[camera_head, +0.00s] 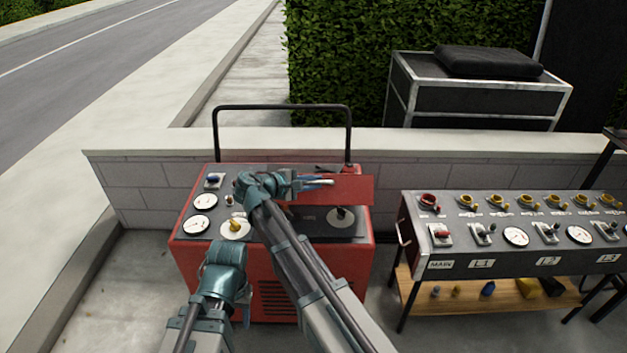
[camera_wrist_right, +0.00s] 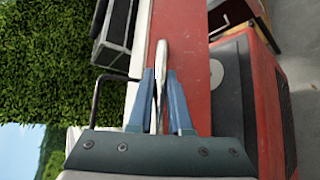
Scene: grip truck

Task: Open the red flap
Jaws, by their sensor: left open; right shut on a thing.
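The red flap (camera_head: 350,189) is a flat panel at the top right of the red machine (camera_head: 190,255). It looks raised off the dark top panel, with a dial showing just below it. My right gripper (camera_head: 318,182) is shut on the flap's silver handle (camera_head: 327,182). In the right wrist view the handle (camera_wrist_right: 162,62) sits between the blue fingers, against the red flap (camera_wrist_right: 195,62). My left gripper (camera_head: 225,258) is open and empty in front of the machine's left part; its fingertips are hard to make out. My right arm hides part of the machine's top and front.
A grey control panel (camera_head: 500,262) with several knobs and gauges stands at right. A low block wall (camera_head: 142,185) runs behind. Bare concrete lies at left.

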